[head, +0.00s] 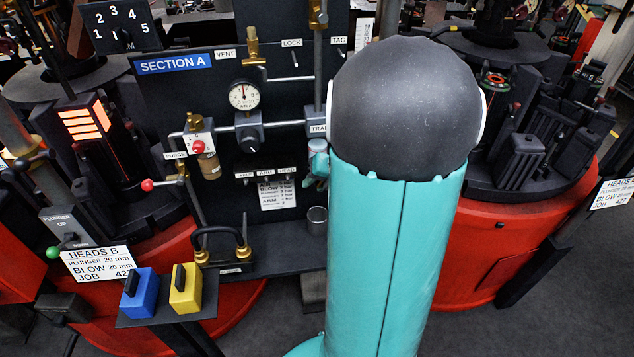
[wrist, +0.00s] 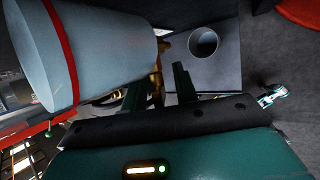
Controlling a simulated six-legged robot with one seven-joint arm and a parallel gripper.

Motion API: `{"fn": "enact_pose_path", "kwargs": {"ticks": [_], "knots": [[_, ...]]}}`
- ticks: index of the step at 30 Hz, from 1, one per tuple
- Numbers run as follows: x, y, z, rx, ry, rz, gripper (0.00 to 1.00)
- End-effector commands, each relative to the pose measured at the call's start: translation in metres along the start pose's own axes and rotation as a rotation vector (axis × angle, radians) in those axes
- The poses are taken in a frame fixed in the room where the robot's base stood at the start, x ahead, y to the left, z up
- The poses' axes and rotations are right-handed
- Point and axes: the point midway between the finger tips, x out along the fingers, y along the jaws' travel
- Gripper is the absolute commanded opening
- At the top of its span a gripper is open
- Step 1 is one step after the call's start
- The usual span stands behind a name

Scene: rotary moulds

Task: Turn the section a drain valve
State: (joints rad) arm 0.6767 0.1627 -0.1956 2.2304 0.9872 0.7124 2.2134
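The section A panel (head: 180,95) stands in the middle of the head view, with its blue and white sign (head: 173,64). A partly hidden label starting "TRA" sits beside my arm, with a pale bowl (head: 317,146) below it. In the wrist view a large grey-blue bowl (wrist: 100,50) with a red band fills the upper left. A small brass fitting (wrist: 158,62), perhaps the drain valve, shows at its end. My gripper (wrist: 156,84) is open; its two dark green fingers stand apart, with brass visible between and beyond them. In the head view my arm hides most of the gripper.
A grey cup (head: 317,220) stands on the panel's shelf below the bowl; its round mouth also shows in the wrist view (wrist: 203,42). A gauge (head: 243,95), a red purge knob (head: 198,147) and a black hose (head: 220,232) are to the left. Blue (head: 140,294) and yellow (head: 185,288) blocks sit in front.

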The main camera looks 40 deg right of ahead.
Motion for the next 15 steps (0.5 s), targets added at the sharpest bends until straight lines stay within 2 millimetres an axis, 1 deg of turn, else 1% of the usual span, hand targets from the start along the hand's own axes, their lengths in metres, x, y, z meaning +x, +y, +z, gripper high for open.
{"fn": "enact_pose_path", "kwargs": {"ticks": [4, 7, 11, 15], "knots": [[-0.008, 0.0, 0.001, -0.001, -0.002, 0.0, 0.29], [-0.022, 0.0, 0.001, -0.002, -0.004, 0.0, 0.29], [-0.049, 0.0, 0.001, -0.003, -0.006, 0.0, 0.29], [-0.081, 0.0, 0.001, -0.002, -0.006, 0.0, 0.29]]}}
